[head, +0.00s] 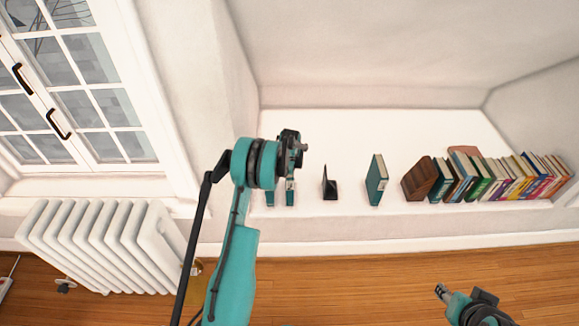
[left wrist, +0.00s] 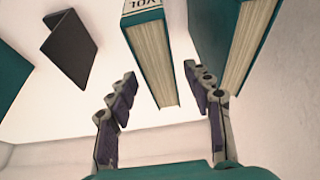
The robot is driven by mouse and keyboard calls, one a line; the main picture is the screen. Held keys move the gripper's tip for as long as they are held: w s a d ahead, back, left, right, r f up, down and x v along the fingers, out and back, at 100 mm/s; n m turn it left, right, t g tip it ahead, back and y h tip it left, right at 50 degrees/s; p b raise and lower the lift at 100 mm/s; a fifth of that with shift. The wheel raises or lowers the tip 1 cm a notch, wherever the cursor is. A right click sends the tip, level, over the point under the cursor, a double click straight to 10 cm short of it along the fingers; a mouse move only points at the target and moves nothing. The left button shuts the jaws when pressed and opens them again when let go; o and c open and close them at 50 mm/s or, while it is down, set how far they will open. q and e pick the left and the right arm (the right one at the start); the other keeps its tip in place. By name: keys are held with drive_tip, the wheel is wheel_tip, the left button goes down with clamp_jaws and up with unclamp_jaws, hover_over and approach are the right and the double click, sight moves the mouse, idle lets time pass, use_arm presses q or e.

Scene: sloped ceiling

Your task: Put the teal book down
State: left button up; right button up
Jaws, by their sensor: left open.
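A teal book (left wrist: 150,50) with pale pages and a "VOL" label is between the spread fingers of my left gripper (left wrist: 160,88) in the left wrist view. The fingers look apart from its covers. In the head view, this book (head: 290,192) stands upright on the white ledge (head: 310,120), below my left gripper (head: 303,147), which partly hides it. A second teal book (head: 270,198) stands just left of it; it also shows at right in the left wrist view (left wrist: 250,40). My right gripper (head: 440,290) is low over the floor, too small to judge.
A black bookend (head: 330,188) stands to the right of the two books. Another teal book (head: 377,180) stands beyond it, then a brown wooden block (head: 420,180) and a row of books (head: 500,180). A white radiator (head: 105,245) stands at left. Ledge gaps are clear.

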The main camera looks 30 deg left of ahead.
use_arm(q)
drive_tip(key=p+v, duration=0.1)
drive_tip(key=v, duration=0.4)
drive_tip(key=shift+s+d+r, duration=0.1)
drive_tip(key=shift+r, duration=0.25)
drive_tip(key=s+d+r+m+t, duration=0.1)
drive_tip(key=s+d+r+m, duration=0.1)
drive_tip(key=s+d+r, duration=0.8)
drive_tip(key=s+d+r+m+t, duration=0.1)
drive_tip(key=s+d+r, duration=0.35)
drive_tip(key=r, duration=0.85)
drive_tip(key=s+d+m, duration=0.1)
drive_tip(key=s+d, duration=0.2)
drive_tip(key=s, duration=0.3)
drive_tip(key=s+d+m+t+h, duration=0.1)
drive_tip(key=s+d, duration=0.3)
drive_tip(key=s, duration=0.3)
drive_tip(key=s+d+m+h, duration=0.1)
drive_tip(key=s+d, duration=0.2)
drive_tip(key=s, duration=0.4)
drive_tip(key=shift+s+d+r, duration=0.2)
drive_tip(key=shift+d+r, duration=0.15)
drive_tip(key=shift+r, duration=0.15)
